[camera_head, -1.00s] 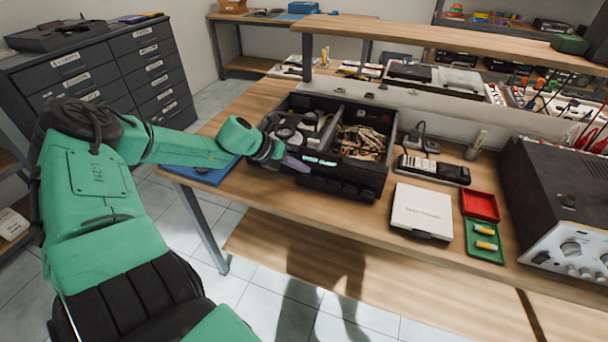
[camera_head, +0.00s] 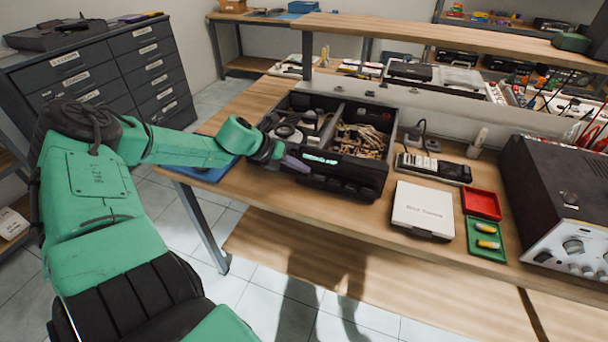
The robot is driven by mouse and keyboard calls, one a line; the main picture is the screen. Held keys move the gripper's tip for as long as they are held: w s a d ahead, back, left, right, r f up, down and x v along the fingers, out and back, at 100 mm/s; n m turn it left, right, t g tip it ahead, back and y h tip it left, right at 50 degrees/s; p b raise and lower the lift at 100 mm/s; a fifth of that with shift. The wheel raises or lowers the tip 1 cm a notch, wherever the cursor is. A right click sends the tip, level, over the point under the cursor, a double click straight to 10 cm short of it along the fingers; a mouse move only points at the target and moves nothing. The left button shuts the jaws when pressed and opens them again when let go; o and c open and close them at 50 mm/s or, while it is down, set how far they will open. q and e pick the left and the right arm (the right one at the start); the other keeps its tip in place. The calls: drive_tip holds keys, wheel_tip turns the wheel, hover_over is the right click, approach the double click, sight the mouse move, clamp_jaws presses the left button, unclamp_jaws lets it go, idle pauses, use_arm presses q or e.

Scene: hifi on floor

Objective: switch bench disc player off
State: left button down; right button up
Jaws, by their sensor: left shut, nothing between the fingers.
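The disc player (camera_head: 345,187) is a black box with an open top on the wooden bench. Circuit parts show inside it, and a small pale-green display (camera_head: 320,159) is lit on its front. My left gripper (camera_head: 296,164) is shut and empty at the left end of the player's front, beside the display. I cannot tell whether its tip touches the front panel. The gripper hides part of the player's left front. My right gripper is not in view.
A white box (camera_head: 423,208), a red tray (camera_head: 482,204) and a green tray (camera_head: 486,240) with yellow items stand right of the player. A handheld device (camera_head: 433,168) lies behind them. A large dark instrument (camera_head: 560,190) fills the right end. A blue mat (camera_head: 207,171) lies under my left arm.

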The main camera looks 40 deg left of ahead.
sight(300, 175)
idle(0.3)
use_arm(q)
drive_tip(key=shift+r+p, duration=0.4)
drive_tip(key=shift+p, duration=0.05)
wheel_tip(300, 175, up, 6)
drive_tip(key=p, duration=0.5)
drive_tip(key=shift+r+p, duration=0.1)
drive_tip(key=shift+p, duration=0.25)
